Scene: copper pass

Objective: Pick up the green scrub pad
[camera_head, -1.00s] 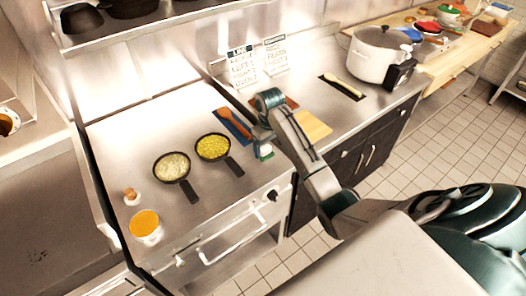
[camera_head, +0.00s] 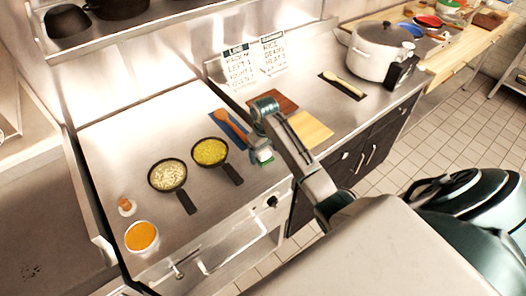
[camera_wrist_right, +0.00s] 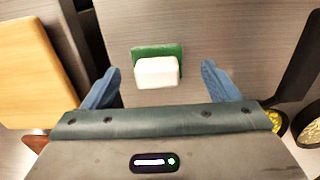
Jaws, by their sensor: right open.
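The green scrub pad (camera_wrist_right: 157,50) lies on the steel surface, with a white block (camera_wrist_right: 156,72) against it that hides part of it. In the head view a small part of the green pad (camera_head: 256,165) shows, with the white block (camera_head: 264,155) at my right gripper (camera_head: 260,150). In the right wrist view my right gripper (camera_wrist_right: 163,88) is open, with one blue finger on each side of the white block and apart from it. Whether the pad and block are joined I cannot tell. My left gripper is not in view.
Two pans, one with yellow food (camera_head: 209,151) and one with pale food (camera_head: 168,174), stand left of the gripper. A light cutting board (camera_head: 309,129) is to the right. A large pot (camera_head: 380,52) stands farther back.

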